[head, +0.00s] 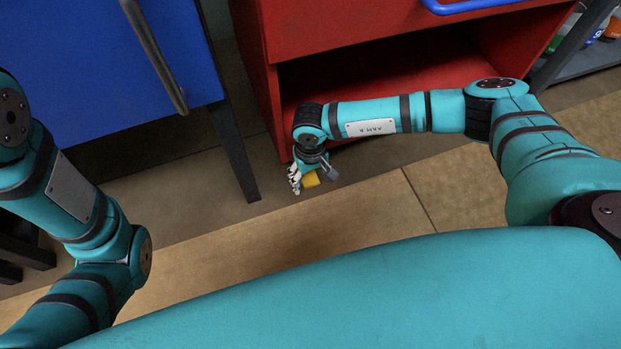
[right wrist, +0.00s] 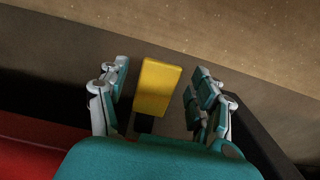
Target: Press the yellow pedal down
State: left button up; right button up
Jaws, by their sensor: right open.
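The yellow pedal (head: 311,180) sits low at the foot of the red cabinet, partly covered by my right gripper in the head view. In the right wrist view the yellow pedal (right wrist: 157,87) is a yellow block on a dark stem. My right gripper (head: 312,182) is open, and in the right wrist view its fingers (right wrist: 162,88) stand on either side of the pedal with gaps to both. I cannot tell whether it touches the pedal. My left arm shows at the left of the head view, but its gripper is out of view.
The red cabinet (head: 330,27) with an open lower space stands behind my right arm. A blue cabinet (head: 85,70) with a metal handle (head: 152,55) and dark legs is to the left. A shelf with items is at the far right. Tan floor (head: 350,215) in front is clear.

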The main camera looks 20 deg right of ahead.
grip_shut()
dwell(0.4)
